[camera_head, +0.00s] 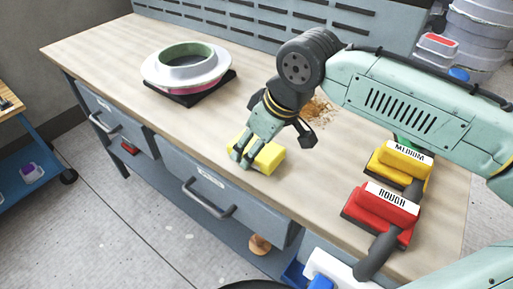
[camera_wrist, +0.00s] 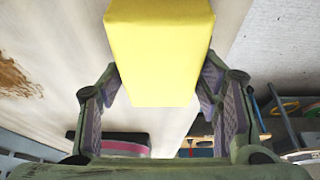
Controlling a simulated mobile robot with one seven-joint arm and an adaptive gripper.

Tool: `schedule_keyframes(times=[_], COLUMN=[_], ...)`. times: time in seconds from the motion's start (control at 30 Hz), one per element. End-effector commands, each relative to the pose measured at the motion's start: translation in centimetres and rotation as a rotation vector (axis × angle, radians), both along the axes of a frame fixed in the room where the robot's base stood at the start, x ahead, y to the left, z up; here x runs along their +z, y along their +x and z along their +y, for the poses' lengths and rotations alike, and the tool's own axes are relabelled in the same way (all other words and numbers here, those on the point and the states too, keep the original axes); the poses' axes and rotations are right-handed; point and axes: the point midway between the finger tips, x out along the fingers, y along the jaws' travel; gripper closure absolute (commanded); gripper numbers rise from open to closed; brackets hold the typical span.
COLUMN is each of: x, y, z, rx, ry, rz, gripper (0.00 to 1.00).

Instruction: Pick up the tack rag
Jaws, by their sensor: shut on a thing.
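The tack rag (camera_head: 268,156) is a yellow block-shaped piece near the front edge of the workbench in the head view. My gripper (camera_head: 246,150) is shut on it, with the fingers at its left end. In the wrist view the yellow tack rag (camera_wrist: 158,50) fills the top middle. The pads of my gripper (camera_wrist: 160,100) press on both its sides. I cannot tell whether the rag touches the bench top or is just above it.
On the workbench (camera_head: 110,60), a white and green ring-shaped mould (camera_head: 187,66) stands on a dark base at the back left. Red ROUGH (camera_head: 385,205) and yellow MEDIUM (camera_head: 402,165) sanding blocks lie at the right. Brown dust (camera_head: 322,110) lies behind my gripper.

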Motion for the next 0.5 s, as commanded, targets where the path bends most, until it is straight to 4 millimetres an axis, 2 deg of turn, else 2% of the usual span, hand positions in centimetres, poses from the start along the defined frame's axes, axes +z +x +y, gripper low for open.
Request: schedule_keyframes(times=[0.33,0.47,0.5], x=[-0.3,0.1,0.8], y=[0.2,0.2,0.2], z=[-0.4,-0.5,-0.3], rx=[-0.004,-0.006,-0.003], ry=[-0.011,-0.014,-0.008], rz=[-0.001,-0.001,-0.003], gripper=[0.65,0.66,0.66])
